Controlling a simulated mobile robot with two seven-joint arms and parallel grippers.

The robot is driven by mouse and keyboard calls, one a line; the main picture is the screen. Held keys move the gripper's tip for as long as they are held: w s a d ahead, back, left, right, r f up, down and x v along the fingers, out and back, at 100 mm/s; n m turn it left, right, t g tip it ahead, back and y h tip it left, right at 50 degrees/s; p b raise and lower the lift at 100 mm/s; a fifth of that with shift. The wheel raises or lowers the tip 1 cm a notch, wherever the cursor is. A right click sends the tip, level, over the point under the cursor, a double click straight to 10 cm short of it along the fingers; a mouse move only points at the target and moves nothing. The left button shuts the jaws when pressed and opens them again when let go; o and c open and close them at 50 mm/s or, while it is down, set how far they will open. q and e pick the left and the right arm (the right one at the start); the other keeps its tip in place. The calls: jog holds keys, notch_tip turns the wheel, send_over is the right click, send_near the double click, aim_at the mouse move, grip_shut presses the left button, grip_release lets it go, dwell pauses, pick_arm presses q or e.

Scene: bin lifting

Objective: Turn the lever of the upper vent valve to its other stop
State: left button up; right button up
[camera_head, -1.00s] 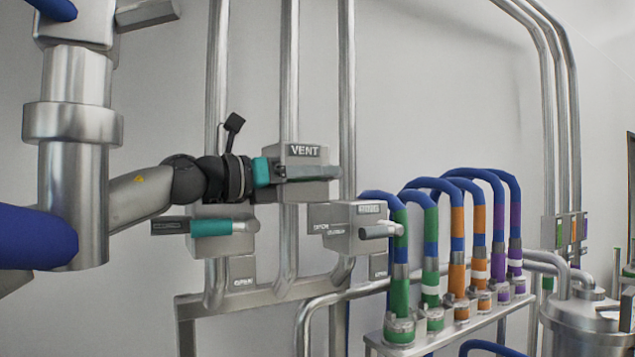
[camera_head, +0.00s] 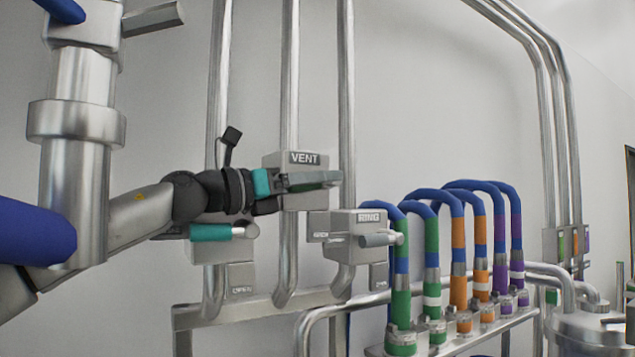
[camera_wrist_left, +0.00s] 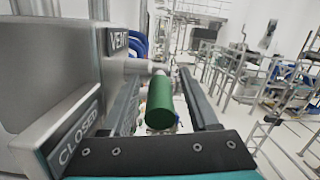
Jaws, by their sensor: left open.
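The upper vent valve (camera_head: 304,159) is a grey box labelled VENT, left of centre in the head view. It also shows at the left of the left wrist view (camera_wrist_left: 52,70), with a CLOSED plate (camera_wrist_left: 78,135). Its lever has a green cylindrical grip (camera_wrist_left: 160,102), seen nearly end-on. My left gripper (camera_head: 322,180) is at the front of the valve box. Its jaws (camera_wrist_left: 163,80) are open, one finger on each side of the green grip, with a gap visible on the right. My right gripper is not in view.
A second valve with a teal-gripped lever (camera_head: 210,232) sits just below my left wrist. A third valve (camera_head: 370,218) with a grey lever is to the lower right. Vertical pipes (camera_head: 347,100) run behind. Banded hoses (camera_head: 459,235) stand on a rack at right.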

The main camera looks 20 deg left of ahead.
pick_arm(q)
notch_tip(320, 180, up, 9)
notch_tip(320, 180, up, 11)
jog(key=p, duration=0.4)
dwell(0.5)
